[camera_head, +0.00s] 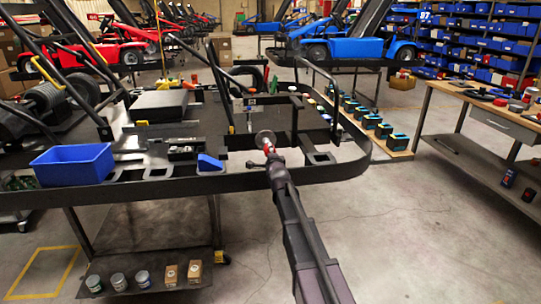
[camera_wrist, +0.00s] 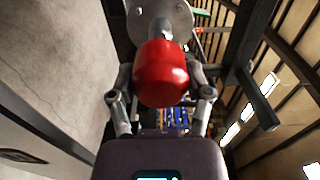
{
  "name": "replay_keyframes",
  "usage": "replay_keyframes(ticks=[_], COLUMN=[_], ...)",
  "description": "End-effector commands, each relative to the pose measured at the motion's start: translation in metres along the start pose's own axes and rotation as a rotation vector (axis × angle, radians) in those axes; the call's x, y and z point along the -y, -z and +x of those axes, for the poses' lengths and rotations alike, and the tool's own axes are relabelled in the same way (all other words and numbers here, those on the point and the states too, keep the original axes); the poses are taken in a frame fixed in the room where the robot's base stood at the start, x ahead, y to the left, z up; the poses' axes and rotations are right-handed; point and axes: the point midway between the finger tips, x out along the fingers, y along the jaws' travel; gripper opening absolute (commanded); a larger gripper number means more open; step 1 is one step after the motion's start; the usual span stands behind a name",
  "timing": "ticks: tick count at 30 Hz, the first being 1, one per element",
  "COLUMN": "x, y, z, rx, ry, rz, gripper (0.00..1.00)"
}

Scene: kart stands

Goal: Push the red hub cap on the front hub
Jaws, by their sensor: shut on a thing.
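The red hub cap (camera_wrist: 161,75) is between the two fingers of my gripper (camera_wrist: 160,84), which is shut on it. In the head view the cap (camera_head: 267,148) is a small red spot at the tip of my gripper (camera_head: 270,154). The front hub (camera_wrist: 160,18), a grey round disc with a short stub, lies straight beyond the cap in the wrist view. In the head view the hub disc (camera_head: 265,138) stands at the kart frame, just past my gripper. The cap covers part of the stub, so I cannot tell whether they touch.
The black kart frame (camera_head: 345,168) curves around the hub, with bars close by. A blue bin (camera_head: 73,165) and a blue wedge (camera_head: 210,163) are at left. A workbench (camera_head: 470,91) stands at right. The floor between is clear.

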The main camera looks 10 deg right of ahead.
Motion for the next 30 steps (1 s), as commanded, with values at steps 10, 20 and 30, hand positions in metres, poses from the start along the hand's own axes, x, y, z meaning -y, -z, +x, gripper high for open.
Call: replay_keyframes(ticks=[10, 20, 30], x=[0.0, 0.0, 0.0], y=[0.0, 0.0, 0.0], z=[0.026, 0.036, 0.036], rx=[0.0, 0.0, 0.0], ry=[0.0, 0.0, 0.0], rz=[0.001, 0.0, 0.0], gripper=[0.32, 0.32, 0.32])
